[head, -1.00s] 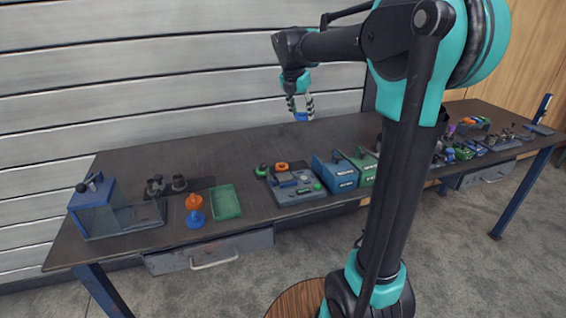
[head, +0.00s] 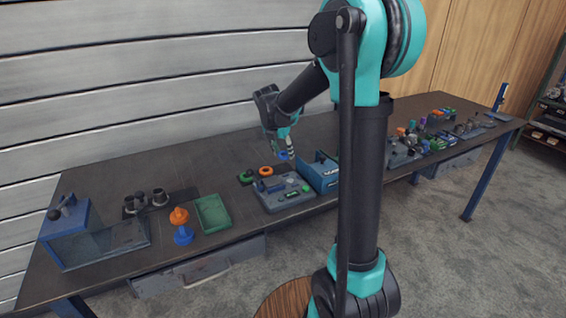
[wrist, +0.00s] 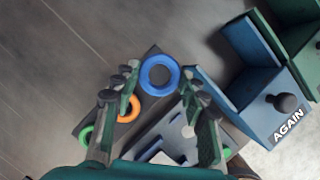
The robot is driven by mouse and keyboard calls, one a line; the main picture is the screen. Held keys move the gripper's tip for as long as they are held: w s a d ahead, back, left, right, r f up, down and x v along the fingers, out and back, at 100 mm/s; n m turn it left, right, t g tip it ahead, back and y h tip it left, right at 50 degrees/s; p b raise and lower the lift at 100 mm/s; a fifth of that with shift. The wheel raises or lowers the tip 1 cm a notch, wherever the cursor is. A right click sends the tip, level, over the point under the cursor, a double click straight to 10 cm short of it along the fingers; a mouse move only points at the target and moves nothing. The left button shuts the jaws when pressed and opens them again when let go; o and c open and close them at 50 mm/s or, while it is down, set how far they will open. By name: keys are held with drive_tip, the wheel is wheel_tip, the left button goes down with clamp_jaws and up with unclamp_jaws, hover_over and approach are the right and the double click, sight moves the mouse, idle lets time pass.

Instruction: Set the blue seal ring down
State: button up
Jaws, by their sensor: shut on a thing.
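The blue seal ring (head: 284,155) is held between the fingertips of my gripper (head: 287,147), above the bench near the back of the grey fixture (head: 290,203). In the wrist view the ring (wrist: 159,91) lies across the tips of the fingers, its hole facing the camera. It overlaps the far end of a dark strip (wrist: 151,55) in that view; the gap below it cannot be judged. An orange ring (wrist: 129,114) and a green ring (wrist: 86,134) sit along the same strip, partly hidden by the left finger.
A blue bin marked AGAIN (wrist: 238,88) stands close to the right of my gripper, with a green bin (wrist: 285,45) beyond it.

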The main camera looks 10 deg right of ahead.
sight(283, 159)
drive_tip(key=shift+f, duration=2.4)
drive_tip(key=shift+f, duration=0.1)
drive_tip(key=o, duration=0.9)
drive_tip(key=shift+o, duration=0.2)
drive_tip(key=v, duration=1.2)
drive_tip(key=shift+s, duration=0.1)
